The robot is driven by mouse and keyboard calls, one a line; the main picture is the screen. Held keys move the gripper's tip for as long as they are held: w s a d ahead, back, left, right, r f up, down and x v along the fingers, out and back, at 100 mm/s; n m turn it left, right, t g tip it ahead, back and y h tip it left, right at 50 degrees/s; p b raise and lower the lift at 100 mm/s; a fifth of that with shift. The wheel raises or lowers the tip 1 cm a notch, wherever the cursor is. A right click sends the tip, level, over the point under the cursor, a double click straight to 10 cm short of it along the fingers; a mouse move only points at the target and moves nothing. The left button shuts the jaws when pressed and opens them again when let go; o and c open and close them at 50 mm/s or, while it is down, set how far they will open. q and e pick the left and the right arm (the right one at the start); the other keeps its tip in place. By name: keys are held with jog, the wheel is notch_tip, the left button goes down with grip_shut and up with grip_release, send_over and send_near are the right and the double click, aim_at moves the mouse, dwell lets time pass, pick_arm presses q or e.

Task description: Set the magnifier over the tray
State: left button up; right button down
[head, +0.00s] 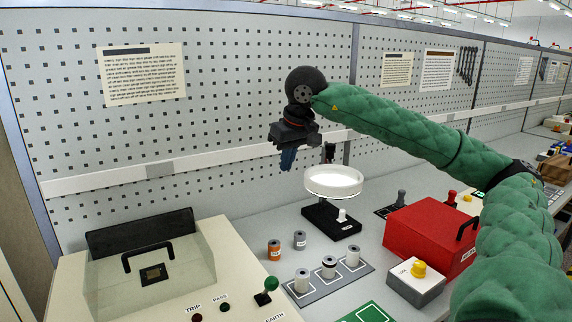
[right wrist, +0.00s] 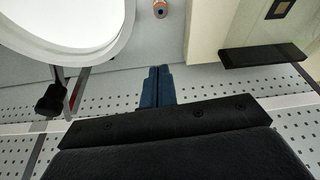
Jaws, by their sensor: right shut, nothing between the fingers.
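The magnifier has a white ring head (head: 333,181) on a black stand (head: 331,220), upright on the bench right of centre. Its ring also shows large at the upper left of the right wrist view (right wrist: 62,28). A grey tray-like strip (head: 322,290) with several spools lies in front of it; the ring is behind the strip in the head view. My right gripper (head: 288,160) is raised up and left of the ring, apart from it. Its blue fingers (right wrist: 157,84) are shut with nothing between them. My left gripper is not in view.
An orange spool (head: 274,250) and a grey spool (head: 300,240) stand left of the stand. A red box (head: 420,240) is to its right. A cream tester (head: 215,265) with a green-knobbed lever fills the left. A pegboard wall (head: 230,110) rises behind.

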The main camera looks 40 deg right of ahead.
jog(key=d+v, duration=0.1)
jog(key=v, duration=0.8)
jog(key=shift+d, duration=0.25)
jog(key=shift+s, duration=0.2)
